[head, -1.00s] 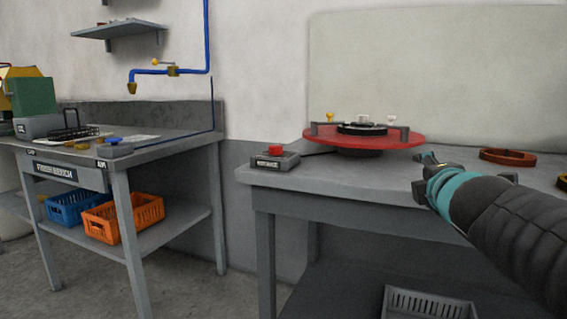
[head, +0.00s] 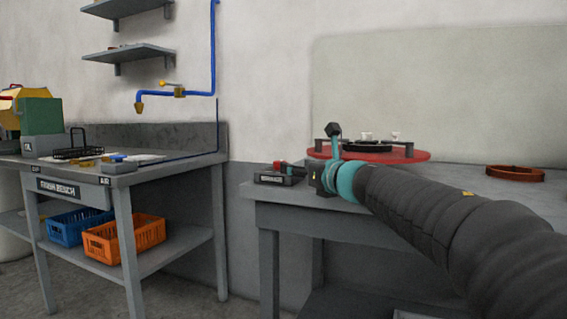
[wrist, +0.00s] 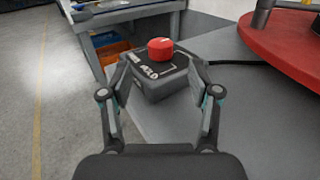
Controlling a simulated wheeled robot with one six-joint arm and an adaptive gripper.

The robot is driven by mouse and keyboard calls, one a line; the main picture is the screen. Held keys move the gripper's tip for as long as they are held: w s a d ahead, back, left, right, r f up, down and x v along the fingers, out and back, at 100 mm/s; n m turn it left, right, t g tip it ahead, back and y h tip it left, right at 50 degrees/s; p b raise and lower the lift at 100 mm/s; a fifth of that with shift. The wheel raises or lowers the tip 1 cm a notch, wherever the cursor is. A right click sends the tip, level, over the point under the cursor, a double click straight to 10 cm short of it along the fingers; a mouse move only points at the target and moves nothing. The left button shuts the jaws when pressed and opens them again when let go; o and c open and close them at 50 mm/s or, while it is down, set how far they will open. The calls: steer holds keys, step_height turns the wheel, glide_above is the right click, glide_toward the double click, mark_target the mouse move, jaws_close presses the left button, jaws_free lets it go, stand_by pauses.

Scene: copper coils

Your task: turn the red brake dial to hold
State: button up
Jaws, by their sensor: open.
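The red brake dial (wrist: 160,49) sits on top of a small dark grey box (wrist: 155,85) at the corner of the bench. In the wrist view the dial stands ahead of my open gripper (wrist: 160,72), between the lines of its two fingers. I cannot tell whether the fingers touch the box. In the head view my gripper (head: 302,172) is beside the box (head: 272,179) and partly hides it. Only a little of the red dial (head: 281,164) shows there. White marks on the box top are too small to read surely.
A red round turntable (head: 420,156) stands on the bench behind my arm. A copper-coloured ring (head: 515,174) lies at the right. The finish bench (head: 120,178) with blue (head: 68,230) and orange (head: 122,240) crates stands at left, across open floor.

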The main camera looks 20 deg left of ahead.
steer(key=p+x, duration=0.1)
steer(key=x, duration=0.6)
steer(key=shift+w+a, duration=0.15)
steer(key=c, duration=1.2)
